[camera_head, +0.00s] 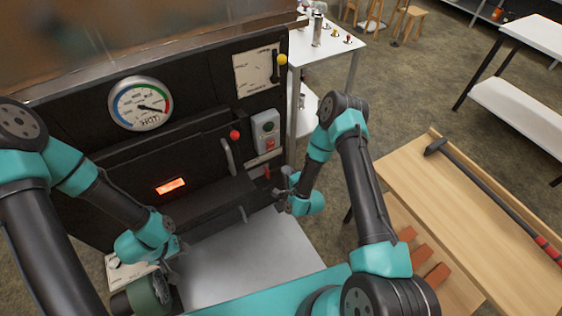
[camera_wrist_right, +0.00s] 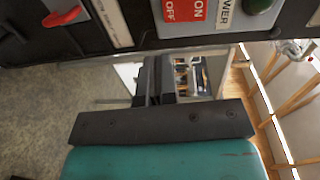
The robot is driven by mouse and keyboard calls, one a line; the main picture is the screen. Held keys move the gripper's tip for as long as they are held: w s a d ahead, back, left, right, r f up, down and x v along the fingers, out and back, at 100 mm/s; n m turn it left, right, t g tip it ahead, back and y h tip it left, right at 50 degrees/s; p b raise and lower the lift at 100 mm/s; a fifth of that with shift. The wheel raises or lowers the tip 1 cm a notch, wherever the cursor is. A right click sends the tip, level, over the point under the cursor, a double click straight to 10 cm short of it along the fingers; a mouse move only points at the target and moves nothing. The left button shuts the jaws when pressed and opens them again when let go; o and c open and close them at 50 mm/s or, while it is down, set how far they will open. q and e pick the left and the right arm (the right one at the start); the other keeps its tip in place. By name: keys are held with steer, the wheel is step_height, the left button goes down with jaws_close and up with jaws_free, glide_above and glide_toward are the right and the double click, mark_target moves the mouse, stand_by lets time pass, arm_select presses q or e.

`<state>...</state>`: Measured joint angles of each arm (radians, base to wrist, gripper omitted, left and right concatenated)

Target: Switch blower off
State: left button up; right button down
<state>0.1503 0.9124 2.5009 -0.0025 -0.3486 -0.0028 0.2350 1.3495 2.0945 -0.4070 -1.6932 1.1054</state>
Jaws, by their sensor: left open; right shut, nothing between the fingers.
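The blower switch box (camera_head: 265,128) is a grey box on the right of the black evaporator front. Its red rocker (camera_head: 269,145) sits at the bottom. My left gripper (camera_head: 176,258) is open, low at the left, away from the box.
A red lever (camera_head: 267,173) is under the switch box; it also shows in the right wrist view (camera_wrist_right: 62,17). A gauge (camera_head: 141,103), a door handle (camera_head: 227,157) and a yellow-knobbed lever (camera_head: 282,60) are on the front. A wooden bench (camera_head: 470,230) stands right.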

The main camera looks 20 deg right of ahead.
steer(key=shift+f+v, duration=0.15)
steer(key=shift+v, duration=0.65)
steer(key=shift+f+v, duration=0.2)
steer(key=shift+v, duration=0.55)
steer(key=s+r+n+g, duration=0.2)
steer(key=s+n+g, duration=0.5)
steer(key=s, duration=0.3)
steer(key=s+r+n+g, duration=0.3)
steer(key=s+n+g, duration=0.3)
steer(key=s+g, duration=0.2)
steer(key=shift+s+n+g, duration=0.4)
steer(key=shift+s, duration=0.7)
steer(key=shift+r, duration=0.1)
